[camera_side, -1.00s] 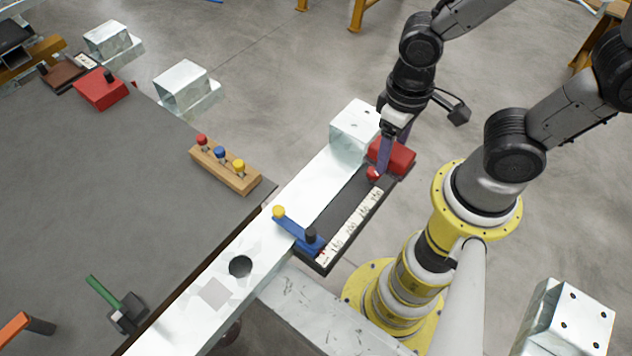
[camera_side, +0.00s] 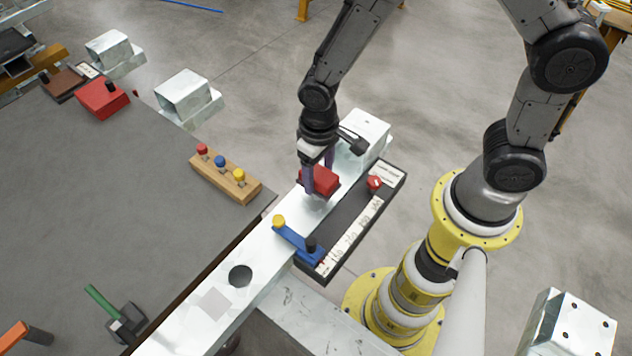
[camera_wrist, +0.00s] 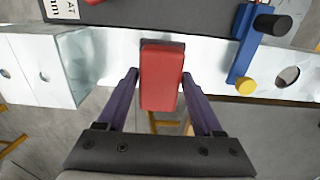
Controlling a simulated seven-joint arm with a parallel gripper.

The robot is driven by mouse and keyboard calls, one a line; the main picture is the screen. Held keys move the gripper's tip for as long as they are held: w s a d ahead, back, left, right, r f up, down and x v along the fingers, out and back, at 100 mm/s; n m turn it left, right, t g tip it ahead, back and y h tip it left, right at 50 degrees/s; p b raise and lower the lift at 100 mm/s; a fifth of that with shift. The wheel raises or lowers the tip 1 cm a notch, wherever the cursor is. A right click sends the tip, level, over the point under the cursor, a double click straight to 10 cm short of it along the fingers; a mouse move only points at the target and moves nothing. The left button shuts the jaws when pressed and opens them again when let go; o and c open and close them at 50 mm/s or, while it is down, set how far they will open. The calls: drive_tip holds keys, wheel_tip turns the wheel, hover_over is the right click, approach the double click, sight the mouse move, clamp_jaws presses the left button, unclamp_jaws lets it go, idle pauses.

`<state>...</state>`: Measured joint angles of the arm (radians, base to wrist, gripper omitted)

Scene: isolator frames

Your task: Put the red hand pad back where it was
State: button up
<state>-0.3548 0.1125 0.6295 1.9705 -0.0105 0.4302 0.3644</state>
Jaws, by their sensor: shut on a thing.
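The red hand pad (camera_side: 324,181) is a rounded red block between the purple fingers of my gripper (camera_side: 318,176). My gripper is shut on it. In the side view they are over the pale metal beam (camera_side: 262,245), left of the dark scale board (camera_side: 340,222); how high is hard to tell. In the wrist view the pad (camera_wrist: 161,80) points away from my gripper (camera_wrist: 160,92), one finger on each side.
A blue lever (camera_side: 296,242) with yellow and black knobs crosses the beam and the board's near end. A metal block (camera_side: 362,135) stands at the beam's far end. A wooden peg strip (camera_side: 225,178) and a red block with a black knob (camera_side: 102,98) are on the grey table.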

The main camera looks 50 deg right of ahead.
sight(316, 184)
drive_tip(key=shift+w+a+f, duration=0.1)
drive_tip(key=shift+w+f, duration=0.25)
drive_tip(key=shift+f, duration=1.5)
drive_tip(key=shift+f, duration=0.2)
drive_tip(key=o, duration=1.3)
drive_tip(key=shift+r, duration=0.1)
